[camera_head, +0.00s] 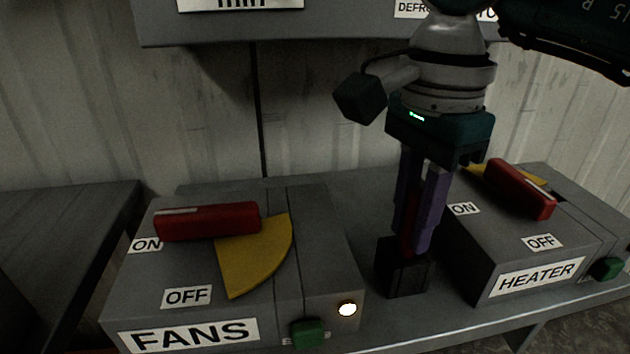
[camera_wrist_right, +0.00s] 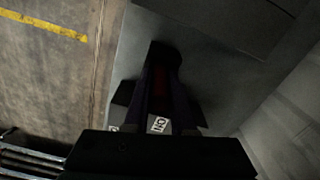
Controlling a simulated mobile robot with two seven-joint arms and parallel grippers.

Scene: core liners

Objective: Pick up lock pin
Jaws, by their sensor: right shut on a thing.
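My right gripper (camera_head: 411,248) comes down between the FANS box and the HEATER box. Its two purple fingers are shut on a thin red piece, which looks like the lock pin (camera_head: 409,230). The pin's lower end is at or inside a small black block (camera_head: 402,276) on the bench; how deep it sits is hidden. In the right wrist view the red pin (camera_wrist_right: 161,84) shows dimly between the dark fingers. My left gripper is in neither view.
The FANS box (camera_head: 321,258) has a red handle (camera_head: 207,221) by ON, a green knob (camera_head: 308,333) and a lit lamp (camera_head: 347,309). The HEATER box (camera_head: 480,245) stands close on the right, with a red handle (camera_head: 520,188) and a green knob (camera_head: 608,269). A grey panel hangs above.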

